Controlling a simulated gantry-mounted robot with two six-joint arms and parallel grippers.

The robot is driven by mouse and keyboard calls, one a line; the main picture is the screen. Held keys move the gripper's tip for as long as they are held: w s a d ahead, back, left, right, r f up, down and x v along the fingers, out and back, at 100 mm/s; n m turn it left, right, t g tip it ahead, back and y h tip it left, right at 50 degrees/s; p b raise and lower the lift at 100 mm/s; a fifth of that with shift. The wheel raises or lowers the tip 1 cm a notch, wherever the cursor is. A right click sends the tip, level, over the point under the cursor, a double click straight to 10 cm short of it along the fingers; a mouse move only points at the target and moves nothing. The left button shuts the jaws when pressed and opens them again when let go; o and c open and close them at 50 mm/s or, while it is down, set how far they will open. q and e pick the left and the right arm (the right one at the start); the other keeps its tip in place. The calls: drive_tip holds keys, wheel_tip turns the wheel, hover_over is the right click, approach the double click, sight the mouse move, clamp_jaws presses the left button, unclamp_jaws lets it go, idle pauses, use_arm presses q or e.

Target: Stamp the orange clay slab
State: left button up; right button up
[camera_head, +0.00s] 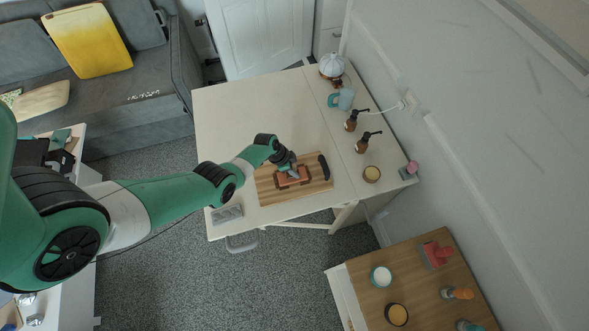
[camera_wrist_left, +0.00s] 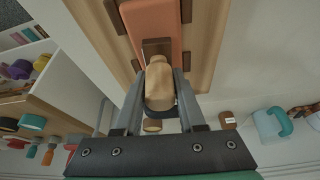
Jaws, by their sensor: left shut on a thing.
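The orange clay slab (camera_head: 287,182) lies on a wooden board (camera_head: 313,172) on the pale table, with brown pieces around its edges. It also shows at the top of the left wrist view (camera_wrist_left: 153,20). My left gripper (camera_head: 288,166) is over the slab. In the left wrist view its fingers (camera_wrist_left: 160,82) are shut on the stamp, whose pale wooden handle (camera_wrist_left: 159,88) lies between them. A brown block (camera_wrist_left: 156,47) shows at the handle's far end, at the slab; I cannot tell whether it touches the clay. My right gripper is in neither view.
A black object (camera_head: 324,167) lies at the board's right end. A grey tray (camera_head: 228,213) is at the table's front left. Bottles (camera_head: 362,145), a blue mug (camera_head: 345,99) and a small bowl (camera_head: 371,174) line the right side. The table's back left is clear.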

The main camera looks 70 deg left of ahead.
use_arm(q)
drive_tip(key=shift+f+b, duration=0.5)
drive_tip(key=shift+b, duration=0.05)
idle(1.8)
wheel_tip(320, 180, up, 7)
drive_tip(key=p, duration=0.7)
drive_tip(key=shift+r, duration=0.15)
